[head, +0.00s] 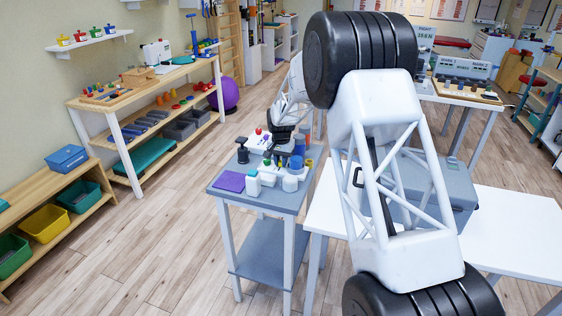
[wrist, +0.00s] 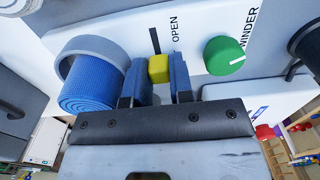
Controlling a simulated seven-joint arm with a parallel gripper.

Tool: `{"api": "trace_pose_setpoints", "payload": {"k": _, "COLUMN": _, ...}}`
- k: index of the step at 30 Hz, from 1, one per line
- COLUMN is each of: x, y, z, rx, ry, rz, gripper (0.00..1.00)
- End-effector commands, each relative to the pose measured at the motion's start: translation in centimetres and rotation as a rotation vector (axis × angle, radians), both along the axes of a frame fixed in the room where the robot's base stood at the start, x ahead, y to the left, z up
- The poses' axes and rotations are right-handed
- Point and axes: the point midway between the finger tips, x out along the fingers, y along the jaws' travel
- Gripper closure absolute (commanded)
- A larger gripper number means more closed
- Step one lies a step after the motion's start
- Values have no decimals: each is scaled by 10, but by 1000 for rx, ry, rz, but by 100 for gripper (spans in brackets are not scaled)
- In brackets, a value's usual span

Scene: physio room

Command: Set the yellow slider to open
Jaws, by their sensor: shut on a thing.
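The yellow slider (wrist: 158,69) sits in a dark slot on a white panel (wrist: 198,22) in the wrist view. The slot's bare part runs up the picture from the slider, beside the word OPEN. My gripper (wrist: 160,78) is shut on the slider, one blue-padded finger on each side. The slider's lower part and any slot below it are hidden by my gripper. In the head view my gripper (head: 281,148) is low over the small grey table, and the slider cannot be made out.
A green knob (wrist: 224,55) is right of the slider, near the word WINDER. A blue roll (wrist: 92,84) lies in a grey ring close to the left finger. In the head view the grey table (head: 222,192) also holds bottles and a purple pad (head: 230,181).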

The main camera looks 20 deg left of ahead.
Motion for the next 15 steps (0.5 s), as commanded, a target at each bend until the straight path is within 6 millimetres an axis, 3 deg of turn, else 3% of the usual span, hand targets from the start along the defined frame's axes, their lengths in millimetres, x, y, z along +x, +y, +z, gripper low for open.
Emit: {"api": "trace_pose_setpoints", "payload": {"k": 15, "x": -33, "y": 0, "z": 1, "rx": 0, "ry": 1, "rz": 0, "gripper": 100}}
